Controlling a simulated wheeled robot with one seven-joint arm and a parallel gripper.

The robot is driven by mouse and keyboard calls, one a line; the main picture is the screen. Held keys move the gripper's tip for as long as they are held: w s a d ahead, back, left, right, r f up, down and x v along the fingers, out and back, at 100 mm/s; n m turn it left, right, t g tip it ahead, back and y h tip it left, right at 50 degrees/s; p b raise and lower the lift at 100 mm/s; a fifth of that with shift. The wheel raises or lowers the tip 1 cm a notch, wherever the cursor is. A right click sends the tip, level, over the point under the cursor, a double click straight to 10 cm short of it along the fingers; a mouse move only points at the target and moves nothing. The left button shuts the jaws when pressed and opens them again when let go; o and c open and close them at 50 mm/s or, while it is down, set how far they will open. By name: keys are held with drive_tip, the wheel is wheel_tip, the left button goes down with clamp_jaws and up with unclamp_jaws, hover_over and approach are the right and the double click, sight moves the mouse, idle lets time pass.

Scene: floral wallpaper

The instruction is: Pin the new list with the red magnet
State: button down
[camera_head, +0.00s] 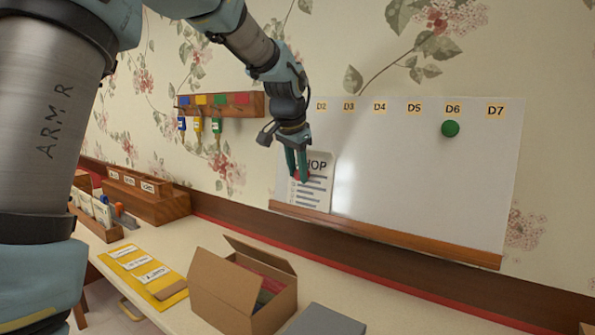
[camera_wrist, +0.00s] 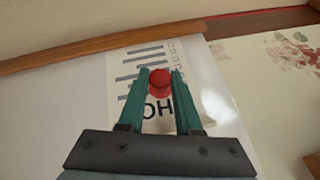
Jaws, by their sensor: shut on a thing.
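The list (camera_head: 316,190), a white sheet headed "SHOP" with lines below, stands upright against the lower left of the whiteboard (camera_head: 400,190), just above its wooden ledge. The list also shows in the wrist view (camera_wrist: 150,62). My gripper (camera_head: 297,176) is at the upper left part of the list. It is shut on the red magnet (camera_wrist: 160,82), which sits between the two teal fingertips, over the sheet near its heading. I cannot tell whether the magnet touches the paper. The fingers hide part of the heading.
A green magnet (camera_head: 450,128) is on the board under D6. A wooden ledge (camera_head: 380,232) runs along the board's bottom. A key rack (camera_head: 220,104) hangs left.

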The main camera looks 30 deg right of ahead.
unclamp_jaws()
idle(0.7)
drive_tip(key=p+v, duration=0.4)
drive_tip(key=v, duration=0.3)
idle(0.7)
drive_tip(key=shift+w, duration=0.1)
